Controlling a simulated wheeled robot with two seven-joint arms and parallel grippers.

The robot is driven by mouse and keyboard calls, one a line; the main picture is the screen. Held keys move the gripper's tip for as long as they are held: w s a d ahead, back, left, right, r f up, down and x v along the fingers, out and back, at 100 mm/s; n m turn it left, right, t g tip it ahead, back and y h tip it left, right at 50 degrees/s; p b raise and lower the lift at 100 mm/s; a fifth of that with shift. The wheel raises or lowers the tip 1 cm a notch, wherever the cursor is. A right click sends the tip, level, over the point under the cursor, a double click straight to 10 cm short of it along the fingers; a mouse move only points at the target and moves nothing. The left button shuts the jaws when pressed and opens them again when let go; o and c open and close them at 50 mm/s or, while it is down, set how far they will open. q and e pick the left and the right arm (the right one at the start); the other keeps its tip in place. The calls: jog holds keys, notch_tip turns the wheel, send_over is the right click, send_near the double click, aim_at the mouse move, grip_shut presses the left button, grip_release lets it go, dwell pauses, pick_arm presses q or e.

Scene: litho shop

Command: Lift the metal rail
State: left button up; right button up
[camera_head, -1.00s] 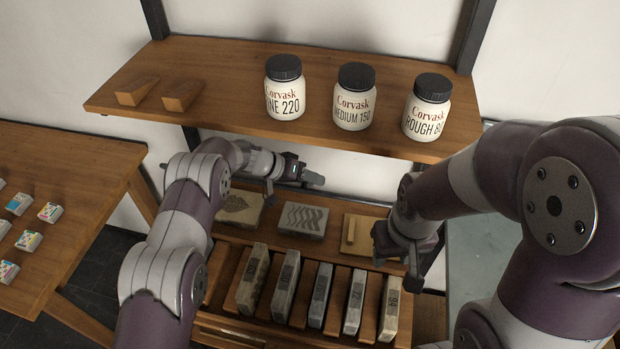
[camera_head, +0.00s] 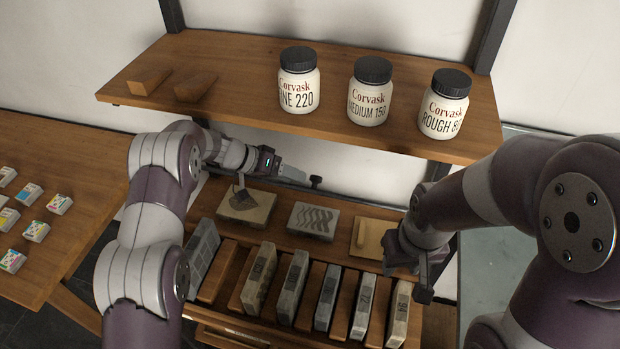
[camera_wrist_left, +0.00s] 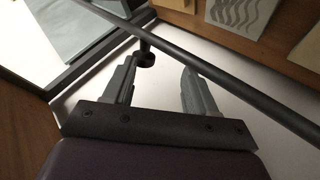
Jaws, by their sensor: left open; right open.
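The metal rail (camera_wrist_left: 235,87) is a thin dark rod that crosses the left wrist view diagonally, just past my left fingertips. A dark round knob (camera_wrist_left: 145,59) stands by it, close to one fingertip. In the head view the knob (camera_head: 316,182) shows behind the lower shelf, right of my left gripper (camera_head: 292,172). My left gripper is open, with its fingers (camera_wrist_left: 160,65) spread and nothing between them. My right gripper (camera_head: 410,277) points down over the right end of the lower rack; its fingertips are partly hidden. I see nothing held in it.
An upper shelf (camera_head: 230,95) with several jars and wooden wedges overhangs my left gripper. Below, the lower shelf holds carved blocks (camera_head: 314,221), and a rack holds several upright stone slabs (camera_head: 293,288). A side table (camera_head: 90,170) with small patterned blocks stands left.

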pick_arm(q)
jog(key=s+a+b, duration=0.1)
jog(key=a, duration=0.6)
jog(key=shift+a, duration=0.1)
jog(key=s+f+p+v, duration=0.1)
jog(key=p+v, duration=0.9)
jog(key=v, duration=0.4)
jog(key=shift+s+a, duration=0.25)
jog(key=shift+a, duration=0.25)
jog(key=shift+r, duration=0.1)
jog(key=shift+p, duration=0.4)
